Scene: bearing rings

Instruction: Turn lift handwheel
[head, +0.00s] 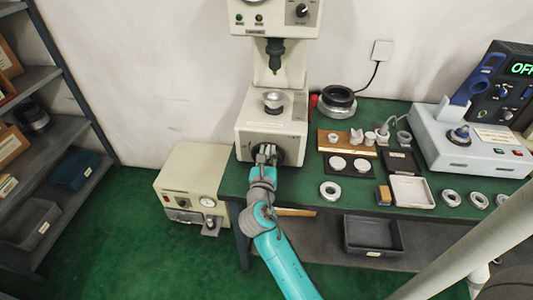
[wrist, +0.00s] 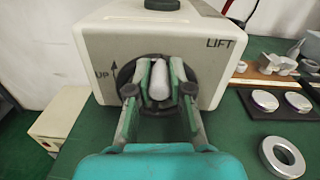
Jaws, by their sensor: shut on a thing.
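The lift handwheel (wrist: 126,74) is a dark round wheel on the front of a cream machine base (wrist: 200,85) marked "LIFT" and "UP" with an arrow. A pale rounded handle (wrist: 159,82) stands out from it towards the wrist camera. My gripper (wrist: 158,78) is shut on this handle, with one green-grey finger on each side. In the head view my gripper (head: 266,153) is at the front of the machine base (head: 258,126) and hides much of the handwheel (head: 283,157). A small metal cup-like part (head: 274,101) sits on top of the base, below the dark spindle (head: 275,52).
The green bench (head: 320,200) holds several metal rings, including one ring (head: 330,191) right of my arm. A white tray (head: 411,191) and a grey machine (head: 465,145) stand farther right. A cream box (head: 190,190) stands low at the left.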

